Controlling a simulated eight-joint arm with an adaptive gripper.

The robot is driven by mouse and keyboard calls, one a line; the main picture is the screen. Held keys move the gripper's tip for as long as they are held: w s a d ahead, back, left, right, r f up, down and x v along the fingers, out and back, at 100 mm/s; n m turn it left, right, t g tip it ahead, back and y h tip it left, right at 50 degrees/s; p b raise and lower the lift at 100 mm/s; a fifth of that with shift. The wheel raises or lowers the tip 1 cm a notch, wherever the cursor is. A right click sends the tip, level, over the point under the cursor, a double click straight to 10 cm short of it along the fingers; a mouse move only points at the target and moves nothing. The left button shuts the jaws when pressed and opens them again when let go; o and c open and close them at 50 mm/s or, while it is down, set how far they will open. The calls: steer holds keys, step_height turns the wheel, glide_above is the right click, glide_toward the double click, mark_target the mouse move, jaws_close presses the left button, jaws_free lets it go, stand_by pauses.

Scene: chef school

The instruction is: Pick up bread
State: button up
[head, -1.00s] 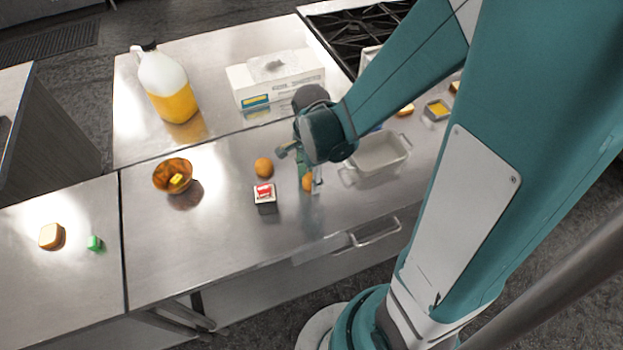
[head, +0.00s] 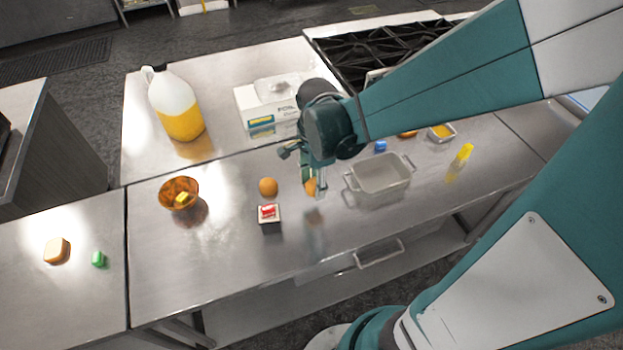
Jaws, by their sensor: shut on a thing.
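My gripper (head: 313,189) points down over the middle of the steel counter, left of the grey baking dish. It is shut on a small orange-brown piece that looks like bread (head: 310,187). The fingers hide part of it. A faint reflection lies on the counter below, and the piece appears held a little above the surface. Another bread-like piece (head: 56,250), brown with a pale face, lies on the left counter, apart from my gripper.
Left of my gripper are an orange ball-like item (head: 268,187), a red-topped box (head: 269,216) and an amber bowl (head: 179,192). The baking dish (head: 380,173) is close on the right. Behind stand a foil box (head: 268,104) and a juice jug (head: 177,105). The counter's front is clear.

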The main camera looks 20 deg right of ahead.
steer(key=shift+r, duration=1)
steer(key=s+p, duration=0.1)
steer(key=s, duration=0.3)
steer(key=shift+r, duration=0.15)
stand_by(0.4)
glide_above(320, 215)
steer(key=shift+f+b, duration=0.35)
steer(key=shift+f, duration=2.8)
steer(key=shift+f, duration=0.15)
steer(key=shift+f+b, duration=0.3)
steer(key=shift+f, duration=1.4)
